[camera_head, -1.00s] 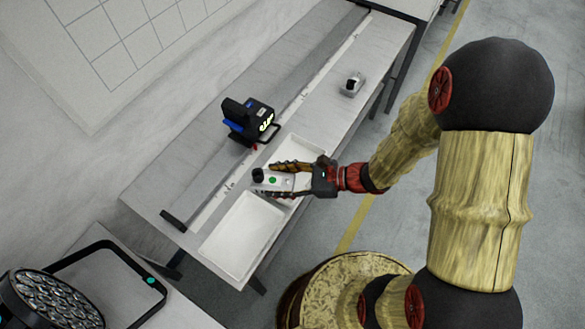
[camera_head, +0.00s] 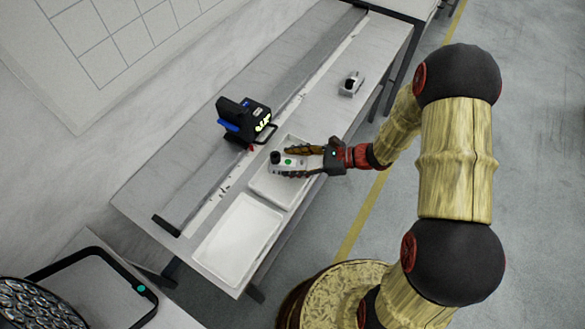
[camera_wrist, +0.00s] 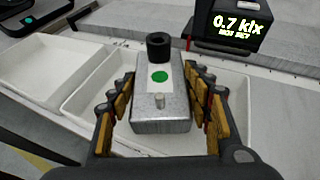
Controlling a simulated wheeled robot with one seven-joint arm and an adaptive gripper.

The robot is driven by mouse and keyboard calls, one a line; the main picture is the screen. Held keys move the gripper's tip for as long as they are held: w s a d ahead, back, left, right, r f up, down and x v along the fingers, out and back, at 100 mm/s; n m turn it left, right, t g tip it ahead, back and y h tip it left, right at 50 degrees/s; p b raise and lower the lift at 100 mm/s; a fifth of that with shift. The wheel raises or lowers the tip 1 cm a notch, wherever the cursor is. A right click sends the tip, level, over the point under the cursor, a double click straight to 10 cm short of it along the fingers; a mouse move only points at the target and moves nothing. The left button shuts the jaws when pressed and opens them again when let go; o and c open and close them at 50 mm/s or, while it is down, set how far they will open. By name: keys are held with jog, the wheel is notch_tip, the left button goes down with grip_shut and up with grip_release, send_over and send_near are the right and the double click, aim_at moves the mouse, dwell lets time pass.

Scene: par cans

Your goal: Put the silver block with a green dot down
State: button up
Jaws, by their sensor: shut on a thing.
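The silver block with a green dot (camera_wrist: 161,105) has a black round knob on one end and a small metal peg on its top. My gripper (camera_head: 290,162) is shut on it, with a finger along each side, as the wrist view also shows. The block (camera_head: 283,165) is over the far white tray (camera_head: 262,190), whose walls surround it in the wrist view. I cannot tell whether the block's underside touches the tray floor.
A second white tray (camera_head: 237,240) is empty beside the first. A black and blue meter (camera_head: 244,120) with a lit display stands just behind the trays. Another silver block (camera_head: 351,84) sits further along the bench (camera_head: 325,110). A lamp stands at lower left.

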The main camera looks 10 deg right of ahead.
aim_at(293, 168)
jog(key=shift+f+b, duration=0.5)
jog(key=shift+f, duration=0.85)
jog(key=shift+f, duration=0.1)
jog(key=shift+f, duration=0.1)
jog(key=o, duration=1.7)
